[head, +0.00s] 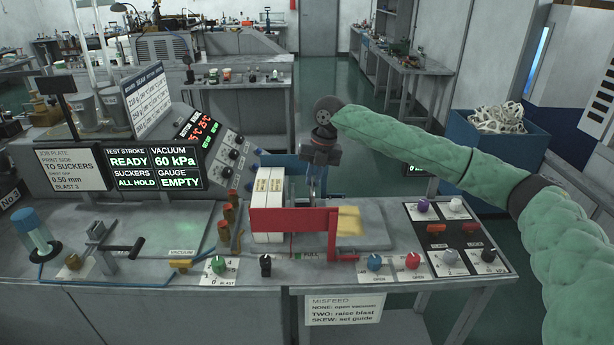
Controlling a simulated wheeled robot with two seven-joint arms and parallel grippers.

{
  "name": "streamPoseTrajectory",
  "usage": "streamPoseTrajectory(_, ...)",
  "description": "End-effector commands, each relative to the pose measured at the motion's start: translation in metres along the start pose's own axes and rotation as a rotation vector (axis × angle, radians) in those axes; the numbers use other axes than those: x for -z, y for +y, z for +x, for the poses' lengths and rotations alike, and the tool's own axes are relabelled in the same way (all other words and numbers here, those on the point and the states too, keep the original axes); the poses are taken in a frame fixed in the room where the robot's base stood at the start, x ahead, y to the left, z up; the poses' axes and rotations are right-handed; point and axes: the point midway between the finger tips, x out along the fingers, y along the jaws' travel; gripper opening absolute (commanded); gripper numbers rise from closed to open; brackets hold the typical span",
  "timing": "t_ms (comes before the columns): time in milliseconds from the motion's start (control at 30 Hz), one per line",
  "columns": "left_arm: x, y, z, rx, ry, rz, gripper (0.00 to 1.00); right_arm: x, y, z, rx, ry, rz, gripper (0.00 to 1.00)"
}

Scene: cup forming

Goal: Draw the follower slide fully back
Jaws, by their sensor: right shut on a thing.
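My right gripper (316,188) points down behind a red wall (295,221), just right of two upright cream-white stacks (269,192). It is shut on a small part that I take to be the follower slide's grip; the fingers and the wall hide most of it. The stacks stand side by side between the red wall in front and a blue wall (284,168) behind. How far the slide stands from the stacks is hard to tell. My left gripper is not in view.
A panel with several knobs (455,240) fills the bench's right end. More knobs and a yellow vacuum valve (181,263) line the front edge. The display (154,165) reads READY, 60 kPa, ALL HOLD, EMPTY. A blue bin (490,150) stands behind at right.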

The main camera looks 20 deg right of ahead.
Motion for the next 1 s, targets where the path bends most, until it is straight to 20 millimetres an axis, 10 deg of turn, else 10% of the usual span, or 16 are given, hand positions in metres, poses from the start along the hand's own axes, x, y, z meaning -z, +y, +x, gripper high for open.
streamPoseTrajectory(600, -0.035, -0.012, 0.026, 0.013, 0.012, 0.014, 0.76, -0.001, -0.177, -0.036, 0.005, 0.0, 0.007, 0.0)
streamPoseTrajectory(1000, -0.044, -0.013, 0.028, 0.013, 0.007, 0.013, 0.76, -0.001, -0.232, -0.047, 0.002, 0.0, 0.003, 0.0)
